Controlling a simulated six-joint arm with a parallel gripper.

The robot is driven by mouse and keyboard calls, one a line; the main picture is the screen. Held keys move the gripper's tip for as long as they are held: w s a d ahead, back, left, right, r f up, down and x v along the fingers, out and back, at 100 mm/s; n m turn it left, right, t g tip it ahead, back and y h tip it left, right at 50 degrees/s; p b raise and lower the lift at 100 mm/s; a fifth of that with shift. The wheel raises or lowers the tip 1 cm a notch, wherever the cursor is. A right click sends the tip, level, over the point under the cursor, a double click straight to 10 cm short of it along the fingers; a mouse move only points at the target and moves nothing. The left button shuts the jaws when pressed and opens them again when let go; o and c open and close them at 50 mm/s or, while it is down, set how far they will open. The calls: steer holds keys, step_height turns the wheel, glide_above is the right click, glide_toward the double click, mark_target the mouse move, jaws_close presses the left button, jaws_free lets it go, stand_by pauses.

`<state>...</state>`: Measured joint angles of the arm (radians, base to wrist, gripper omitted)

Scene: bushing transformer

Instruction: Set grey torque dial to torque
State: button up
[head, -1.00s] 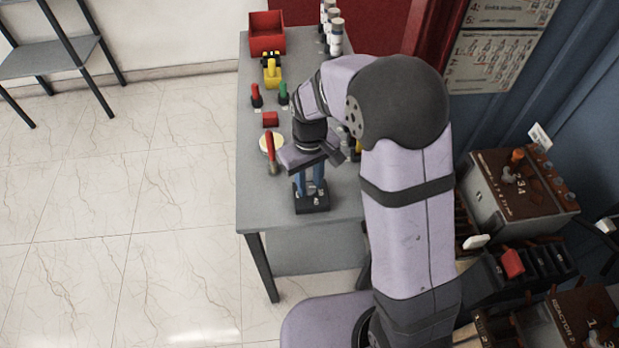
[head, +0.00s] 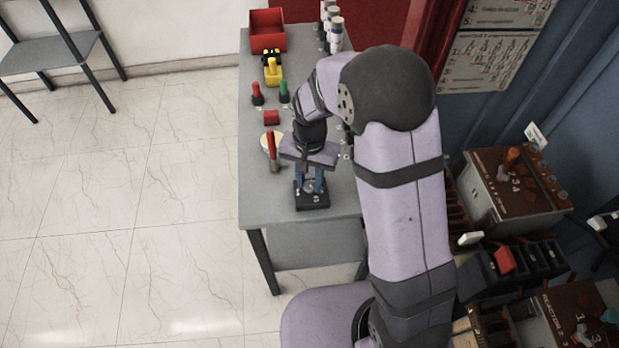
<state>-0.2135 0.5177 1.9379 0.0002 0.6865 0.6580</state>
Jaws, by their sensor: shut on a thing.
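The black base of the torque dial (head: 312,204) sits near the front edge of the grey table. The grey dial (head: 309,188) on its top shows only as a small patch between my fingers. My gripper (head: 310,188) points down from above with its blue fingers at the left and right of the dial, shut on it. White marks show on the base in front of the dial, too small to read. The wrist and gripper body hide the area behind the dial.
A red-handled tool (head: 272,150) lies by a pale round thing just left of my gripper. The front left of the table is clear.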

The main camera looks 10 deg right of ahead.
mark_target(310, 185)
steer(key=shift+w+m, duration=0.1)
steer(key=shift+m, duration=0.5)
steer(key=o, duration=1.1)
steer(key=shift+c, duration=0.2)
steer(key=shift+r, duration=0.1)
steer(key=shift+r+b, duration=0.55)
steer(key=shift+r, duration=3.1)
